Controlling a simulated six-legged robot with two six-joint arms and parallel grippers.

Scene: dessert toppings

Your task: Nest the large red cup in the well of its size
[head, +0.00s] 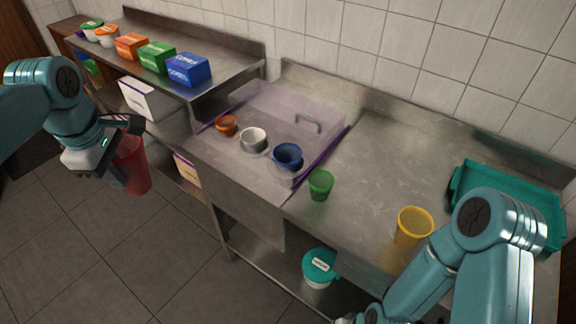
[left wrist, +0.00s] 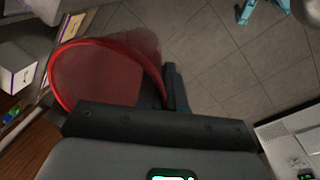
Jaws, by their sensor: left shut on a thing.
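The large red cup (head: 135,168) is held by my left gripper (head: 122,152), off to the left of the counter and above the floor. In the left wrist view the red cup (left wrist: 105,75) shows its round rim and its inside, with the dark jaw (left wrist: 172,88) against its side. I cannot make out an empty well. My right gripper is out of the picture; only its arm shows.
A green cup (head: 320,186) and a yellow cup (head: 413,226) stand near the front edge of the steel counter (head: 375,150). A teal tray (head: 500,172) lies at the right. Boxes (head: 187,70) line the upper shelf. A teal-lidded tub (head: 318,268) sits below.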

